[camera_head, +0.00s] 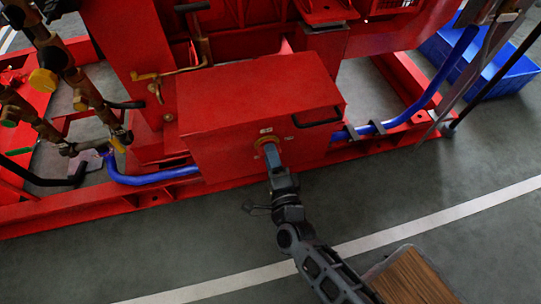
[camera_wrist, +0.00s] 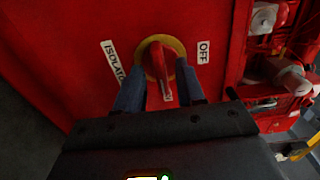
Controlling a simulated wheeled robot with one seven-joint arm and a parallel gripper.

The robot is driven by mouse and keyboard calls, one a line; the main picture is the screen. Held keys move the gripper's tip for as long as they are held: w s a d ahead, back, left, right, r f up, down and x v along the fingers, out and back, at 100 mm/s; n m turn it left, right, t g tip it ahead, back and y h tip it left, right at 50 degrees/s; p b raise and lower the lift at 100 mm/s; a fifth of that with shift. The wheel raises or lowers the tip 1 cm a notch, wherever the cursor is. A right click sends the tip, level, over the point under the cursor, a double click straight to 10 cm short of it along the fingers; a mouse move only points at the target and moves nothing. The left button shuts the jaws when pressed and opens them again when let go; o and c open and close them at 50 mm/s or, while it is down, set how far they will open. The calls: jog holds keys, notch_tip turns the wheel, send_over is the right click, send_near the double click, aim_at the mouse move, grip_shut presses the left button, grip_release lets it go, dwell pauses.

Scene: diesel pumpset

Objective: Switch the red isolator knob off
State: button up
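The red isolator knob (camera_wrist: 158,61) sits on a round yellow plate (camera_wrist: 174,45) on the front of a red box (camera_head: 235,150). Its grip runs roughly up and down in the wrist view. An "OFF" label (camera_wrist: 203,52) is right of it and an "ISOLATOR" label (camera_wrist: 114,60) is left. My gripper (camera_wrist: 159,70) is at the knob, one finger on each side, with a visible gap between fingers and grip. Whether either finger touches the knob's sides is unclear. In the head view my gripper (camera_head: 270,153) hides the knob; part of the yellow plate shows.
Blue pipes (camera_head: 153,177) run beside the box, along the red base frame (camera_head: 60,215). Brass valves and fittings (camera_head: 42,82) stand at the left. A blue bin (camera_head: 500,70) is at the upper right. A wooden-topped surface (camera_head: 412,277) is at the lower right. The grey floor in front is open.

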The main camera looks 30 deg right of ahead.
jog(key=shift+w+d, duration=0.15)
jog(key=shift+w, duration=0.3)
jog(key=shift+c, duration=0.2)
grip_shut()
